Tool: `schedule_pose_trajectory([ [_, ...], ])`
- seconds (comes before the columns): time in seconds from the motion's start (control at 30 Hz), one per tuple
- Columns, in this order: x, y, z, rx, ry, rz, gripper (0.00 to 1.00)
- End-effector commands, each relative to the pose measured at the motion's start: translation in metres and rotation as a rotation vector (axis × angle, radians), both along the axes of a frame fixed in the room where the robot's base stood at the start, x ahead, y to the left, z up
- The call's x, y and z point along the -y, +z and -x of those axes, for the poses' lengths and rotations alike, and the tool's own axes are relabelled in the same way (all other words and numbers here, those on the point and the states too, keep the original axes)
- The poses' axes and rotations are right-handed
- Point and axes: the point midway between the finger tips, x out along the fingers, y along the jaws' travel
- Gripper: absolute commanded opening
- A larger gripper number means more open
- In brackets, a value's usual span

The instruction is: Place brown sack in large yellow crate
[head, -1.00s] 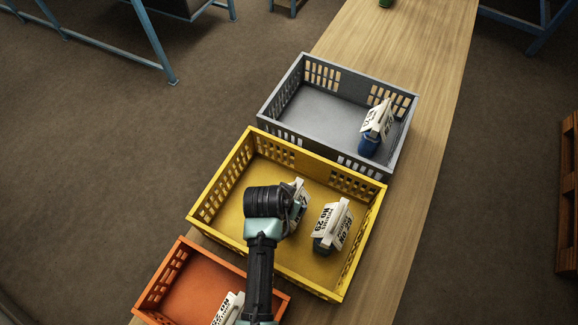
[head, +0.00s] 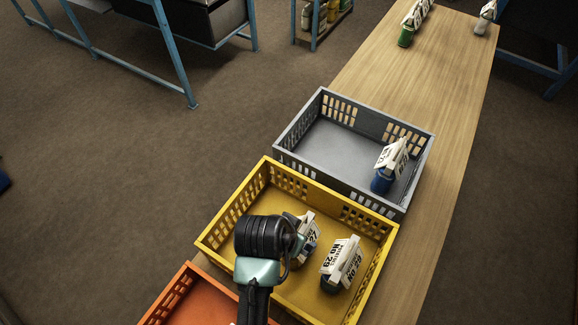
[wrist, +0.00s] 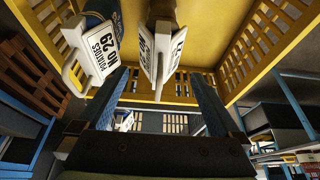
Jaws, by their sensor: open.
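The large yellow crate (head: 222,222) stands on the wooden table and holds two tagged sacks. One sack (head: 308,232) is beside my gripper (head: 298,245), which partly hides it; its body colour is hard to tell. The other sack (head: 343,264), dark with a white tag reading NO 29, is to its right. In the wrist view my gripper (wrist: 162,88) is open, its two fingers apart with nothing held. A white tag (wrist: 158,48) shows just beyond the fingers, and the NO 29 tag (wrist: 96,48) is to its left, with yellow crate walls (wrist: 262,45) around.
A grey crate (head: 298,128) with a blue tagged sack (head: 384,178) stands behind the yellow one. An orange crate (head: 178,297) is in front, cut off by the picture edge. Further sacks, one green (head: 406,37), stand at the table's far end. The table beyond the grey crate is largely clear.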

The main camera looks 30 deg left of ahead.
Motion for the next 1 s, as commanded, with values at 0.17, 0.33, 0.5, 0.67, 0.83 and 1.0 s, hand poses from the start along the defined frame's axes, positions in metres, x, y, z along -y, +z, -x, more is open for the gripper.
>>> schedule_pose_trajectory([
  [0.17,-0.001,0.026,0.010,0.003,0.002,0.000,1.00],
  [0.33,-0.001,0.036,0.015,0.000,0.002,0.001,1.00],
  [0.5,-0.001,0.037,0.016,0.000,0.002,0.001,1.00],
  [0.67,-0.001,0.046,0.005,0.034,0.003,-0.011,1.00],
  [0.83,0.002,0.124,-0.064,0.311,0.020,-0.086,1.00],
  [1.0,0.025,0.280,-0.136,0.787,0.048,-0.143,1.00],
])
